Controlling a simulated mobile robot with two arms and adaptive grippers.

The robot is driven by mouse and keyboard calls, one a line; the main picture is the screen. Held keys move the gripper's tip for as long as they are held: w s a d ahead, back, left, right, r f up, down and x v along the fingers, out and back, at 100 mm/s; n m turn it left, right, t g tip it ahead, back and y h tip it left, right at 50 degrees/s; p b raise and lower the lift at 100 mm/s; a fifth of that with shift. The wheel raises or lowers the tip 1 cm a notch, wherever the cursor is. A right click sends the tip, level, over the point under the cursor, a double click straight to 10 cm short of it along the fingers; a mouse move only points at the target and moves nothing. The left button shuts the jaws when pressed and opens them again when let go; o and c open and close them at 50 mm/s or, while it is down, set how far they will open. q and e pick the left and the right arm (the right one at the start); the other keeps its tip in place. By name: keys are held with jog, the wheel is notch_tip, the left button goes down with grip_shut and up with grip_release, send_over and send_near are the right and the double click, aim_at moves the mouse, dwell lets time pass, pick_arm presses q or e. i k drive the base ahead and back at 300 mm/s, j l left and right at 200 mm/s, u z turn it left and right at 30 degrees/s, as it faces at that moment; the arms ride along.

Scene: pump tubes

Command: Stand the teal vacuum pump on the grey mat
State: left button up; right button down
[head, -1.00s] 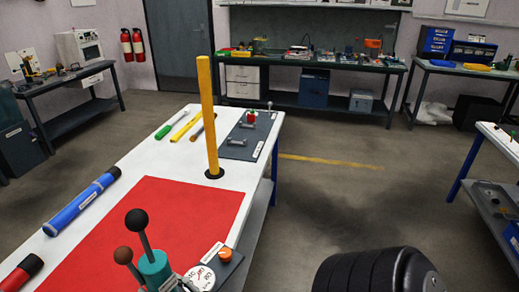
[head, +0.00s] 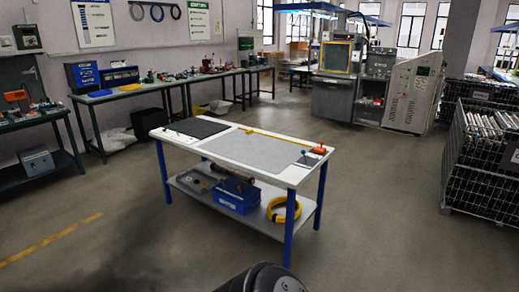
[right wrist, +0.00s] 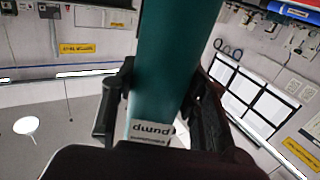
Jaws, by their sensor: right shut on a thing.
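The teal vacuum pump (right wrist: 160,60) fills the middle of the right wrist view as a long teal body with a white label reading "pump", upside down in the picture. My right gripper (right wrist: 155,105) is shut on it, with a dark finger on each side. The pump's ends are not clear. The grey mat (head: 250,153) lies on a white table ahead in the head view and its middle looks bare. The pump and right gripper do not show in the head view. My left gripper is in neither current view.
A darker mat (head: 195,128) lies at the table's left end, and an orange item (head: 319,150) sits at its right end. A blue bin (head: 235,195) and yellow coil (head: 283,209) are on the lower shelf. Open floor surrounds the table; wire crates (head: 485,160) stand right.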

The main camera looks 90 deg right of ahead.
aim_at(251, 148)
jog(key=i+l+z, duration=0.1)
jog(key=l+z, duration=0.3)
jog(key=i+l+z, duration=0.15)
jog(key=l+z, duration=0.2)
jog(key=i+l+z, duration=0.15)
jog(key=l+z, duration=0.25)
jog(key=i+l+z, duration=0.25)
jog(key=z, duration=0.15)
jog(key=i+l+z, duration=0.2)
jog(key=z, duration=0.15)
jog(key=i+l+z, duration=0.1)
jog(key=i+l, duration=0.15)
jog(key=i, duration=0.3)
jog(key=i+l+z, duration=0.1)
jog(key=i, duration=0.45)
jog(key=i+l+z, duration=0.1)
jog(key=i+l, duration=0.2)
jog(key=i, duration=0.25)
jog(key=i+l+z, duration=0.1)
jog(key=i, duration=0.5)
